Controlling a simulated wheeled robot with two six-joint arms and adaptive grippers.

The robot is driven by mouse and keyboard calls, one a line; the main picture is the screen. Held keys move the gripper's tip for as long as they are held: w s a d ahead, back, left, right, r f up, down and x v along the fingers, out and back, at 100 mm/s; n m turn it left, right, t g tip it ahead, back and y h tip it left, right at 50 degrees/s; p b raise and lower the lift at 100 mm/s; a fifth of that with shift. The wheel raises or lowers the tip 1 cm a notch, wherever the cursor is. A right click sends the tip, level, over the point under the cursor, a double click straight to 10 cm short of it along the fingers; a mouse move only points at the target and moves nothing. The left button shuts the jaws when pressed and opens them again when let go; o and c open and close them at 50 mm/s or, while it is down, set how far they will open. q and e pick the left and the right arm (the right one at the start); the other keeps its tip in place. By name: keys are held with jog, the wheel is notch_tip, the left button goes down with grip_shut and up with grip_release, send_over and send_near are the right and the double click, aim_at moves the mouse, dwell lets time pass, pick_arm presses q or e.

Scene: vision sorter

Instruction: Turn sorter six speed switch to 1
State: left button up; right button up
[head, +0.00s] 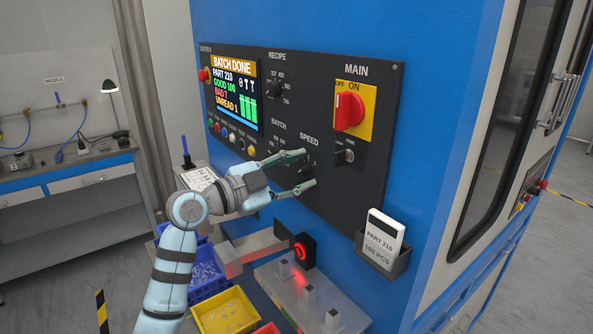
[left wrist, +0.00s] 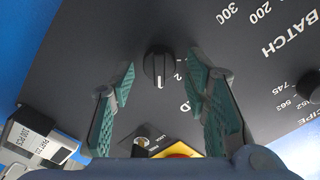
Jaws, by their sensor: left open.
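The speed switch is a black round knob (left wrist: 158,68) on the dark control panel (head: 345,195), under the word SPEED in the head view. In the left wrist view, which shows the panel upside down, its white mark points down the picture. A small digit is beside it, too small to read surely. My left gripper (head: 309,168) is open at the panel. In the left wrist view its green-padded fingers (left wrist: 162,80) are on either side of the knob, with gaps showing. In the head view the fingers partly hide the knob. My right gripper is not in view.
The red main switch (head: 348,110) on its yellow plate and a keyed switch (head: 344,157) are right of SPEED. A lit screen (head: 232,92) reads BATCH DONE. A card holder (head: 388,260) juts out below right. Bins (head: 226,314) stand below.

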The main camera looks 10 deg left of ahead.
pick_arm(q)
grip_shut()
jog(key=shift+n, duration=0.4)
jog(key=n+p, duration=0.2)
jog(key=n, duration=0.2)
jog(key=shift+r, duration=0.2)
jog(key=n+p, duration=0.1)
jog(key=n, duration=0.2)
jog(key=n+p, duration=0.2)
jog(key=shift+w+a+r+n, duration=0.1)
jog(key=shift+w+a+n, duration=0.1)
jog(key=shift+n, duration=0.2)
jog(key=n+p, duration=0.1)
jog(key=n, duration=0.2)
jog(key=shift+n+p, duration=0.3)
jog(key=shift+p, duration=0.05)
jog(key=shift+w+a+f+n+p, duration=0.1)
jog(key=shift+n+p, duration=0.1)
jog(key=shift+n, duration=0.75)
jog(key=shift+a+f+n+p, duration=0.1)
jog(key=shift+n+p, duration=0.1)
jog(key=shift+n, duration=0.75)
